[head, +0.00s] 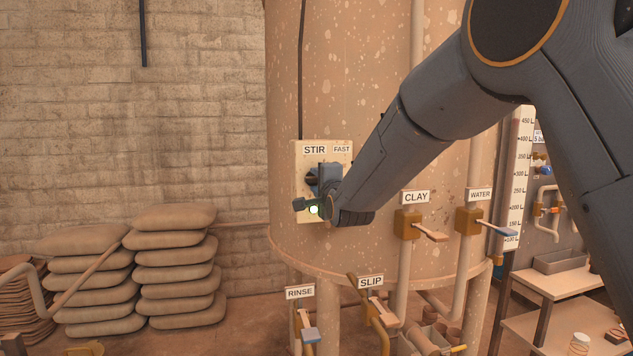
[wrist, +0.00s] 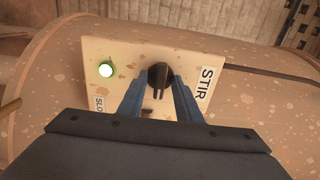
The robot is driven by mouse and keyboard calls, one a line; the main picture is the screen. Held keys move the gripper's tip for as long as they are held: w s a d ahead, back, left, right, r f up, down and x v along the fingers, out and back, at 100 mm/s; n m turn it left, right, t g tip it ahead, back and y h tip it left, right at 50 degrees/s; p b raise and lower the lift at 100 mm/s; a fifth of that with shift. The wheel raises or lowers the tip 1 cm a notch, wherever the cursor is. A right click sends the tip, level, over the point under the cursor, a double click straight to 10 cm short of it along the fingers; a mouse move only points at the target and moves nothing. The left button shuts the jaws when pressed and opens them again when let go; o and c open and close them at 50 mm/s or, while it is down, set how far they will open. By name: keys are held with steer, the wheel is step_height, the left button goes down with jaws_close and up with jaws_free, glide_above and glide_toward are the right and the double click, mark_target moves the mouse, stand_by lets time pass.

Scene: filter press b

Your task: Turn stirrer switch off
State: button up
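The stirrer switch is a dark round knob with a raised grip (wrist: 158,78) on a cream panel (wrist: 120,55) labelled STIR. In the wrist view its grip runs up and down the picture. The same panel (head: 299,170) shows on the tank in the head view, with a FAST label at top right. My gripper (wrist: 158,84) is open, with one blue finger on each side of the knob. Whether either finger touches it I cannot tell. A SLOW label is partly hidden by my gripper.
The big speckled tank (head: 380,235) carries the panel. CLAY (head: 409,225) and WATER (head: 467,221) valves sit to its right, with RINSE and SLIP valves below. Stacked sacks (head: 175,265) stand at left. A shelf table (head: 560,281) stands at right.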

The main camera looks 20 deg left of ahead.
jaws_close()
steer(key=shift+f+n+b, duration=0.1)
steer(key=shift+n+b, duration=0.4)
steer(key=shift+b, duration=0.1)
steer(key=n+b, duration=0.3)
steer(key=shift+f, duration=0.1)
steer(key=n+b, duration=0.3)
steer(key=shift+n, duration=0.3)
steer(key=n+b, duration=0.2)
steer(key=n, duration=0.3)
steer(key=shift+b, duration=0.4)
steer(key=n, duration=0.5)
steer(key=shift+b, duration=0.4)
steer(key=shift+n, duration=0.4)
